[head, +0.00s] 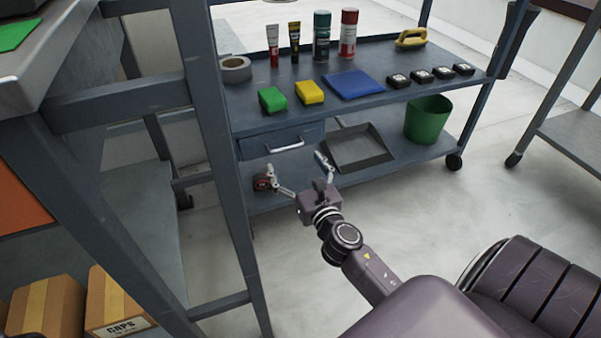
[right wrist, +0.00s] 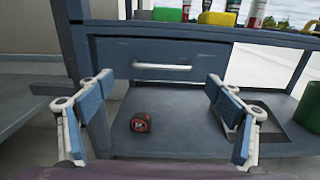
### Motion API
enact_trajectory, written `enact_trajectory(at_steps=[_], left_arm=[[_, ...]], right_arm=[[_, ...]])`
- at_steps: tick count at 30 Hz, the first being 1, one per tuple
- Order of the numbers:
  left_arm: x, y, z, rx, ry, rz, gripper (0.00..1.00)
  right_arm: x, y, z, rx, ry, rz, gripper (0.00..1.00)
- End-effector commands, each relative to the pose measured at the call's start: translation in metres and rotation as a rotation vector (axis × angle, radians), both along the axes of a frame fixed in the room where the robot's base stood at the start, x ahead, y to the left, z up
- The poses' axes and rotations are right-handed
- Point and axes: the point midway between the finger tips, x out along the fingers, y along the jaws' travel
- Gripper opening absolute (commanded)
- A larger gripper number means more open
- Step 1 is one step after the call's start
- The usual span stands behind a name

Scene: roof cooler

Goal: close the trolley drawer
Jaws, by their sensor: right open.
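The trolley (head: 355,92) is blue-grey, with a top shelf and a lower shelf. Its drawer (head: 256,146) hangs under the left part of the top shelf, with a pale bar handle (head: 288,147). In the right wrist view the drawer front (right wrist: 205,55) faces me, with the handle (right wrist: 161,66) across its middle. I cannot tell how far the drawer stands out. My right gripper (head: 296,166) is open and empty, in front of and below the drawer, apart from the handle. In the right wrist view its fingers (right wrist: 158,92) spread below the handle. My left gripper is out of view.
The lower shelf holds a tape measure (head: 262,183), a grey dustpan (head: 357,147) and a green bin (head: 427,119). Bottles, sponges, a blue cloth (head: 354,84) and small black boxes stand on top. A grey frame post (head: 215,130) rises close left.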

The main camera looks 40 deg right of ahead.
Motion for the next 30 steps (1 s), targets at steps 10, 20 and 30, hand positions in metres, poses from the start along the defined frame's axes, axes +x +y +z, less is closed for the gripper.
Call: enact_trajectory(at_steps=[10, 20, 30], left_arm=[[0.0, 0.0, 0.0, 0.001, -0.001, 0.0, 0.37], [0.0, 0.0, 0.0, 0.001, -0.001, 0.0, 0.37], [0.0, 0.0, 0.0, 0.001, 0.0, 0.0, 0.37]], right_arm=[[-0.038, 0.009, 0.0, 0.0, -0.001, 0.0, 0.85], [-0.039, 0.01, 0.001, 0.001, -0.001, 0.0, 0.85], [-0.039, 0.01, 0.001, 0.0, -0.001, 0.001, 0.85]])
